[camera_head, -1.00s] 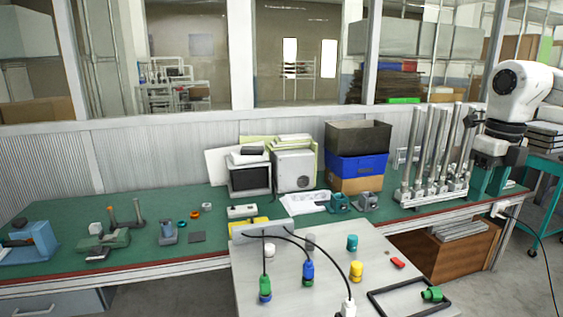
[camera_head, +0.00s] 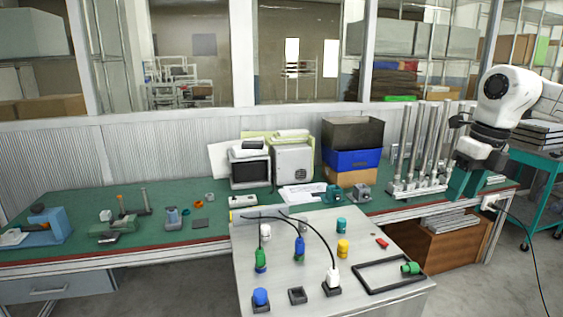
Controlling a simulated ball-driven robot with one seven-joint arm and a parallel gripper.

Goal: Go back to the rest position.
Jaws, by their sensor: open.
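My arm (camera_head: 507,97) is white with dark joints and comes in from the right edge, held up over the right end of the green bench. My gripper (camera_head: 461,122) is the dark part at its end, beside the tall metal posts. It is small and partly hidden by the wrist. Its jaws are open, and I see nothing held in it. It is well above and to the right of the grey table (camera_head: 322,213) in front.
The grey table carries a green plug (camera_head: 260,262), a blue plug (camera_head: 299,250), a white plug (camera_head: 333,283), a yellow cylinder (camera_head: 343,249) and a black frame (camera_head: 360,289). Metal posts (camera_head: 425,150) stand close left of my gripper. A teal cart (camera_head: 540,175) is at the right.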

